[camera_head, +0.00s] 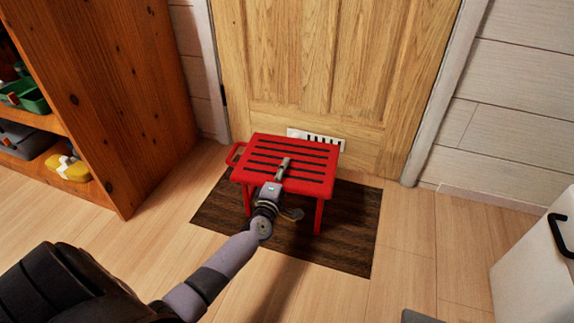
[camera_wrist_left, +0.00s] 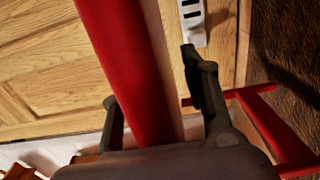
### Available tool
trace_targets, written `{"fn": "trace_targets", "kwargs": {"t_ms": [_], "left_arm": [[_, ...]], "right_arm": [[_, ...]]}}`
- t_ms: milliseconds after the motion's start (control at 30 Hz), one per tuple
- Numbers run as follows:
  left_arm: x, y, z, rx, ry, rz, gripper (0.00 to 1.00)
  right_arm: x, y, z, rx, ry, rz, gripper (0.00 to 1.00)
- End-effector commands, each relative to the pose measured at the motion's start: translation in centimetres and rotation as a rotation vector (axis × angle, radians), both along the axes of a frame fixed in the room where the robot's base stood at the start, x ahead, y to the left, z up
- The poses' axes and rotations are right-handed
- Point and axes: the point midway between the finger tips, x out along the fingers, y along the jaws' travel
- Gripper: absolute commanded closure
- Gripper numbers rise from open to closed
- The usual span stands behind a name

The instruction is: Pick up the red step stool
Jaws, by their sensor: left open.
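The red step stool (camera_head: 312,153) stands upright on a dark mat in front of the door. It has a slatted top with dark slots, and a loop handle at its left end. My left gripper (camera_head: 284,165) reaches over the stool's front edge. In the left wrist view, a thick red part of the stool (camera_wrist_left: 125,60) passes between the two spread fingers of the gripper (camera_wrist_left: 152,85), which is open. Whether either finger touches it I cannot tell. The far stool legs are mostly hidden. My right gripper is not in view.
A wooden shelf (camera_head: 125,95) with bins stands at left. A white cabinet (camera_head: 535,265) with a black handle is at right. Floor is clear around the dark mat (camera_head: 350,255).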

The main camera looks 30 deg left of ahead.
Motion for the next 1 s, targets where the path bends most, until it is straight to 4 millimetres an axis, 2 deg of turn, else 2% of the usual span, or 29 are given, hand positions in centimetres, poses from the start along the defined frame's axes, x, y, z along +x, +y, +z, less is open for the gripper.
{"fn": "trace_targets", "kwargs": {"t_ms": [167, 767, 1000], "left_arm": [[-0.02, 0.0, 0.05, 0.0, 0.0, 0.0, 0.6], [-0.06, 0.02, 0.03, 0.0, 0.0, 0.001, 1.0], [-0.06, 0.03, 0.01, 0.0, 0.0, 0.001, 1.0]], "right_arm": [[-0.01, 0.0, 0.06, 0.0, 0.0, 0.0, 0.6], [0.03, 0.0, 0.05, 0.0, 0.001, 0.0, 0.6], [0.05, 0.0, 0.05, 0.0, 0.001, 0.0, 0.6]]}}
